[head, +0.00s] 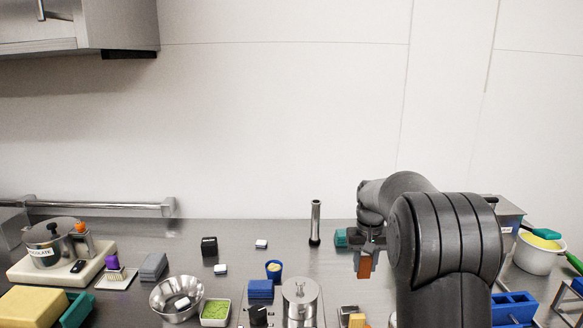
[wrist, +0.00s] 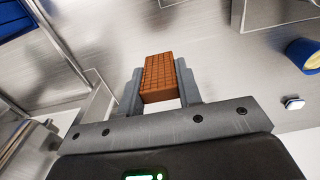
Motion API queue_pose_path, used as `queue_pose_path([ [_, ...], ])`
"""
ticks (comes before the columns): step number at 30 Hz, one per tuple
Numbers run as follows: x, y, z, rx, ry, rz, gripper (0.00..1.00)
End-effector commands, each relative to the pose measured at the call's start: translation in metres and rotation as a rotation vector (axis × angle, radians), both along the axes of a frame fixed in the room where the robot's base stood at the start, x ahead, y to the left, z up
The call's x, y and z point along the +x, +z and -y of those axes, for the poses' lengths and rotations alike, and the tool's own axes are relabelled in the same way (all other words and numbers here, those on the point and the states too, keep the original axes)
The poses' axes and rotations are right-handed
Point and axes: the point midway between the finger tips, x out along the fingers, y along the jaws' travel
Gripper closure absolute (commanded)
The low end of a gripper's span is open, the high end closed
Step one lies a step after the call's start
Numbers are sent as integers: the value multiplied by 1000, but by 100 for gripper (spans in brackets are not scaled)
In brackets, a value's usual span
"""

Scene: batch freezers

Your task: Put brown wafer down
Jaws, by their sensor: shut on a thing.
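The brown wafer (wrist: 158,75) is a small brown block with a grid pattern on its face. In the wrist view my gripper (wrist: 158,88) is shut on it, with one finger on each side. In the head view the wafer (head: 365,267) hangs below my gripper (head: 364,256), in front of the dark arm. It appears to be above the steel counter (head: 330,262); I cannot tell the exact gap beneath it.
A teal block (head: 340,238) is beside my gripper in the head view. A steel canister (head: 300,300), a blue cup (head: 273,270) and a metal bowl (head: 176,297) stand left. A white pot (head: 535,258) is right. Bare counter lies behind the canister.

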Motion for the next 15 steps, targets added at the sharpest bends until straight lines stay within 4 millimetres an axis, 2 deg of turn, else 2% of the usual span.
queue_pose_path([
  [1, 15, -10, -10, 0, 5, -3, 89],
  [6, 49, -32, -35, 1, 4, -2, 89],
  [10, 65, -43, -48, 1, 3, -1, 89],
  [15, 73, -49, -54, 2, 2, 1, 89],
])
